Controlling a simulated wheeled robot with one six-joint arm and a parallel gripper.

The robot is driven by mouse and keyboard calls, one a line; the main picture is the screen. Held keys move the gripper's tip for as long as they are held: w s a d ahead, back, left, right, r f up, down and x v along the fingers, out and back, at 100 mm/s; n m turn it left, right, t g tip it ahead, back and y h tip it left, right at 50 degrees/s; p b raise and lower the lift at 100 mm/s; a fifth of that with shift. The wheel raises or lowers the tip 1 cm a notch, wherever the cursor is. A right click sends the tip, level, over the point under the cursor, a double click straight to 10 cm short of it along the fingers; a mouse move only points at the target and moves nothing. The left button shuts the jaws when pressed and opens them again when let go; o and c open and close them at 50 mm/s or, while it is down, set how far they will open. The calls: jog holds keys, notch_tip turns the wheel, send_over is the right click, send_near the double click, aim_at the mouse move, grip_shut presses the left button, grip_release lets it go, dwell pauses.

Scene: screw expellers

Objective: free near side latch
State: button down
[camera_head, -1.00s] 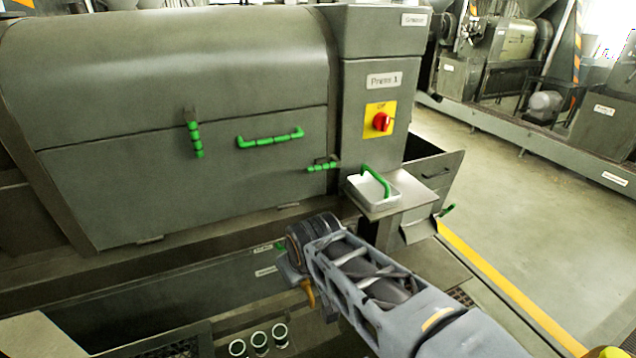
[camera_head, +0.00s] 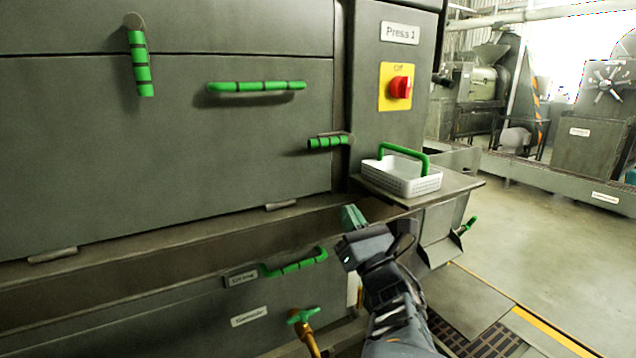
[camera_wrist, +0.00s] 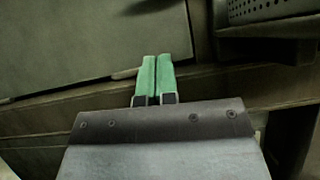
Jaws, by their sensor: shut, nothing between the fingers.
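The press cover (camera_head: 230,150) is a grey panel with two green-gripped latches. The left latch (camera_head: 139,65) hangs down from its pivot. The right latch (camera_head: 328,142) lies level, its grip pointing left from a pivot by the panel's right edge. I cannot tell from the pictures which one is the near side latch. A green bar handle (camera_head: 257,87) is between them. My gripper (camera_head: 352,216) is below the right latch and apart from it. Its green fingers (camera_wrist: 154,78) are together and empty in the wrist view, pointing toward the panel's lower edge.
A white basket (camera_head: 402,180) with a green handle stands on a shelf (camera_head: 455,184) right of my gripper. A red switch (camera_head: 400,87) is above it. A green drawer handle (camera_head: 295,264) and a green-handled valve (camera_head: 303,316) are lower left. Open floor lies right.

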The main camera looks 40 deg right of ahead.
aim_at(327, 140)
jog(key=shift+s+a+f+n+t+y, duration=0.1)
jog(key=shift+f+n+t+y, duration=0.2)
jog(key=shift+n, duration=0.4)
jog(key=shift+r, duration=0.15)
jog(key=shift+s+r+p+x, duration=0.25)
jog(key=shift+r+x, duration=0.15)
jog(key=shift+x, duration=1.75)
jog(key=shift+s+r+p+x, duration=0.25)
jog(key=shift+r+x, duration=0.1)
jog(key=shift+x, duration=1.8)
jog(key=shift+s+r+p+x, duration=0.25)
jog(key=shift+r+x, duration=0.15)
jog(key=shift+x, duration=1.75)
jog(key=shift+a+m, duration=0.15)
jog(key=shift+m, duration=0.25)
